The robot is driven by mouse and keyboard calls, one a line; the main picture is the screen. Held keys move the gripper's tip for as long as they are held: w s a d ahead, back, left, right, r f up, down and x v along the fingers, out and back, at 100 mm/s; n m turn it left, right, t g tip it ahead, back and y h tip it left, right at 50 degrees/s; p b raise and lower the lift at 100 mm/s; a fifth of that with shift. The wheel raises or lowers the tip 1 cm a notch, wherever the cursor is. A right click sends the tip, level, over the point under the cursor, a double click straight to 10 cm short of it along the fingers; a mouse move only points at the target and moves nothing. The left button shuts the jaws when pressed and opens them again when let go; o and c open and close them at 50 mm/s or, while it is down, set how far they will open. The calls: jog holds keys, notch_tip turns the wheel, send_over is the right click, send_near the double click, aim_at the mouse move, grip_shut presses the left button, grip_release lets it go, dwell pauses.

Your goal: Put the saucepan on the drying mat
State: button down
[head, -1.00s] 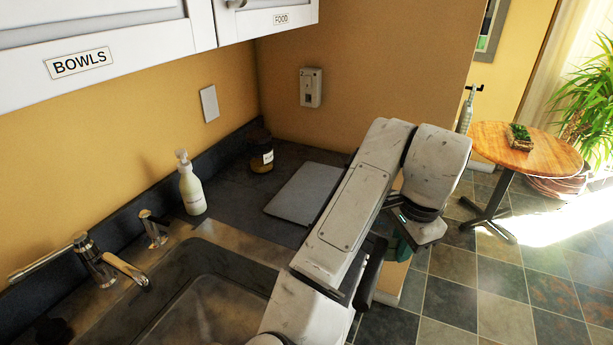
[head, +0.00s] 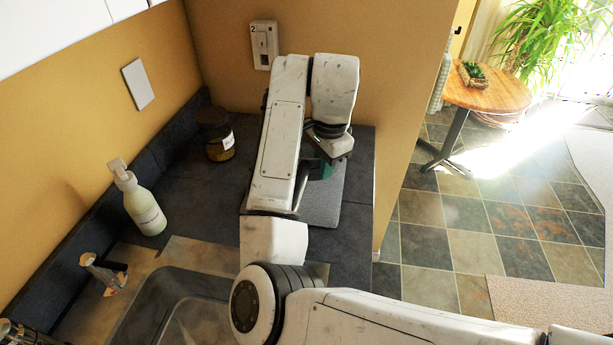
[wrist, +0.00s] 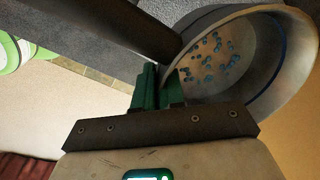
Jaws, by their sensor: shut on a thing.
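The saucepan (wrist: 285,75) fills the right of the wrist view, a grey metal pan with teal specks on its inside bottom. Its dark handle (wrist: 130,25) runs to the upper left. My gripper (wrist: 160,85) has green fingers, shut on the saucepan where the handle meets the wall. In the head view my gripper (head: 320,168) is over the far end of the counter; my arm hides the saucepan there. The drying mat (head: 325,206) is a grey rectangle lying flat on the dark counter, partly behind my arm. I cannot tell whether the saucepan touches it.
A brown jar (head: 217,140) stands in the back corner left of the mat. A soap bottle (head: 143,208) and a tap (head: 103,272) stand by the sink (head: 165,310). The wall bounds the counter behind. A round wooden table (head: 487,95) stands away on the tiled floor.

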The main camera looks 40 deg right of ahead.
aim_at(317, 162)
jog(key=w+f, duration=0.1)
jog(key=w+d, duration=0.1)
jog(key=w, duration=0.1)
jog(key=shift+f, duration=0.4)
jog(key=w+f, duration=0.2)
jog(key=w+d+f+p, duration=0.1)
jog(key=f, duration=0.1)
jog(key=shift+w+f, duration=0.35)
jog(key=shift+f, duration=0.05)
jog(key=shift+w+d+f+p, duration=0.15)
jog(key=shift+f+p, duration=0.6)
jog(key=shift+f, duration=1)
jog(key=c, duration=1.2)
grip_release()
jog(key=shift+f, duration=0.15)
jog(key=shift+c, duration=0.2)
jog(key=r, duration=0.4)
jog(key=s+r+b, duration=0.1)
jog(key=r, duration=0.3)
jog(key=r+b, duration=0.1)
jog(key=r, duration=0.3)
jog(key=shift+s+a+r, duration=0.1)
jog(key=shift+s+a, duration=0.1)
jog(key=shift+a, duration=0.1)
